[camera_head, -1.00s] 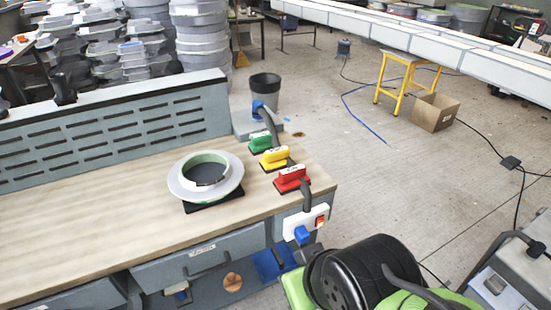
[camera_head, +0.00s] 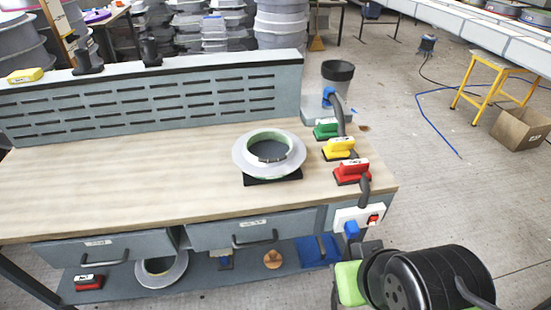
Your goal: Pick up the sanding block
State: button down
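Several sanding-block-like hand tools with moulded grips and pale labels are in view. A green block (camera_head: 326,128), a yellow block (camera_head: 339,148) and a red block (camera_head: 352,172) stand in a row at the right end of the wooden workbench (camera_head: 120,180). Another yellow block (camera_head: 25,75) lies on top of the bench's back panel at the far left. Another red block (camera_head: 89,282) lies on the lower shelf under the left drawer. The frames do not show which one the task means. My gripper is not in view.
A white ring mould (camera_head: 241,158) sits on a black pad on the bench. A black-and-green machine (camera_head: 425,285) stands at the bench's front right. Grey drawers (camera_head: 250,231) front the bench. A black bin (camera_head: 337,78) stands behind.

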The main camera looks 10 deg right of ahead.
aim_at(336, 149)
jog(key=i+l+u, duration=0.2)
jog(key=i+u, duration=0.15)
jog(key=i+l+u, duration=0.75)
jog(key=k+j, duration=0.1)
